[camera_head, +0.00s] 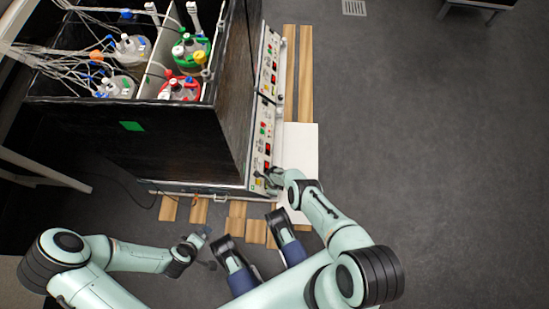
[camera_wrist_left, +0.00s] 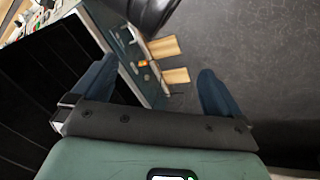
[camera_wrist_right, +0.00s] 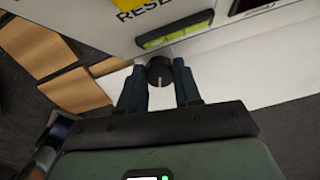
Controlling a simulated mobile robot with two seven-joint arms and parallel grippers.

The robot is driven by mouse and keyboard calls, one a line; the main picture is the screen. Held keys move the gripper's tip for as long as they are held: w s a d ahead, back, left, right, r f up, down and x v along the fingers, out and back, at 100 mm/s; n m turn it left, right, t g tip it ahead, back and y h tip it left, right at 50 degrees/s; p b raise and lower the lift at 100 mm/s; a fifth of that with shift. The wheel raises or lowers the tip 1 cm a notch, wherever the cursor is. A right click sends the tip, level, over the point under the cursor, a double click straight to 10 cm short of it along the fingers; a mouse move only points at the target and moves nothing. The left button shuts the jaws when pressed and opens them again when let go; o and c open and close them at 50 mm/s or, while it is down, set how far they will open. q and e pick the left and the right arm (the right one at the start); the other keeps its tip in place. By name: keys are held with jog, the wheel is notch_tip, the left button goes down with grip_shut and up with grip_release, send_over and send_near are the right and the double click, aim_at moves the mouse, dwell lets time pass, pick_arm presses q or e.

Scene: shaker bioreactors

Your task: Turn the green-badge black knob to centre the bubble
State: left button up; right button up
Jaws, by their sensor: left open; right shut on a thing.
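The black knob (camera_wrist_right: 159,70) with a white pointer line is in the right wrist view, low on the white control panel. My right gripper (camera_wrist_right: 158,78) is shut on it, one finger on each side. In the head view my right gripper (camera_head: 273,178) is at the near end of the panel (camera_head: 262,130). A green strip (camera_wrist_right: 174,34), perhaps the level vial, is just above the knob; I cannot make out a bubble in it. My left gripper (camera_head: 204,236) is open and empty, away from the panel; its spread fingers also show in the left wrist view (camera_wrist_left: 150,90).
The black cabinet (camera_head: 185,145) holds several bottles with tubing and wears a green patch (camera_head: 132,126). A yellow RESET label (camera_wrist_right: 135,5) is above the green strip. Wooden slats (camera_head: 237,218) and a white board (camera_head: 300,150) lie by the cabinet. Grey floor is clear at right.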

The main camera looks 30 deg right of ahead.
jog(key=o, duration=1)
jog(key=shift+o, duration=0.2)
pick_arm(q)
jog(key=s+d+r+g+h+p, duration=0.1)
jog(key=s+d+r+g+p, duration=0.3)
jog(key=s+r+p, duration=0.5)
jog(key=s+d+r, duration=0.1)
jog(key=s, duration=0.1)
jog(key=shift+s+r+m+h+p, duration=0.2)
jog(key=shift+s+m+h+p, duration=0.15)
jog(key=shift+m+h+p, duration=0.05)
pick_arm(e)
notch_tip(320, 180, up, 13)
jog(key=shift+r, duration=0.2)
pick_arm(q)
jog(key=shift+d, duration=0.1)
